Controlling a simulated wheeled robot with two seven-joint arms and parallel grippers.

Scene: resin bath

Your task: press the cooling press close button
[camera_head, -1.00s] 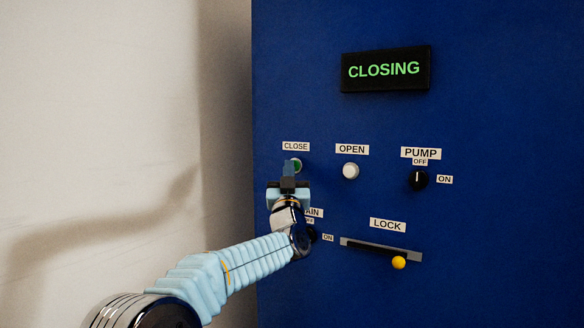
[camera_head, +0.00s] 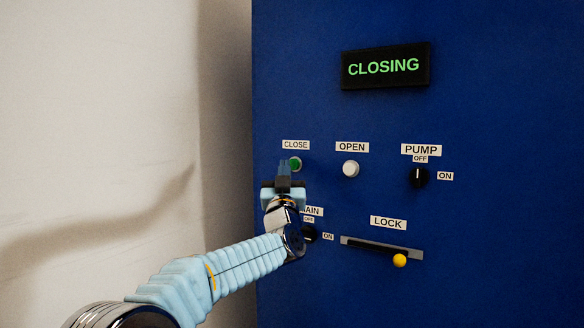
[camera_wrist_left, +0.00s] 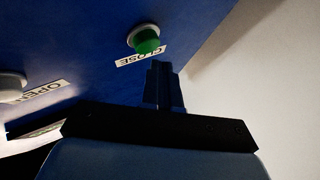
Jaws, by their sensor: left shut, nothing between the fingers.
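The close button (camera_head: 295,163) is green in a pale ring, under the CLOSE label (camera_head: 296,145) on the blue panel. In the left wrist view the green button (camera_wrist_left: 146,41) stands out from the panel, just beyond the fingertips. My left gripper (camera_head: 285,166) is shut and empty, its dark fingers just below and left of the button in the head view. A small gap shows between fingertips and button in the wrist view (camera_wrist_left: 160,66). The display (camera_head: 385,66) reads CLOSING in green letters. My right gripper is not in view.
The white open button (camera_head: 350,169) is to the right. Further right is the black pump knob (camera_head: 418,177). Below are the lock slider with a yellow knob (camera_head: 399,260) and a partly hidden black knob (camera_head: 309,234). A pale wall (camera_head: 120,100) stands at left.

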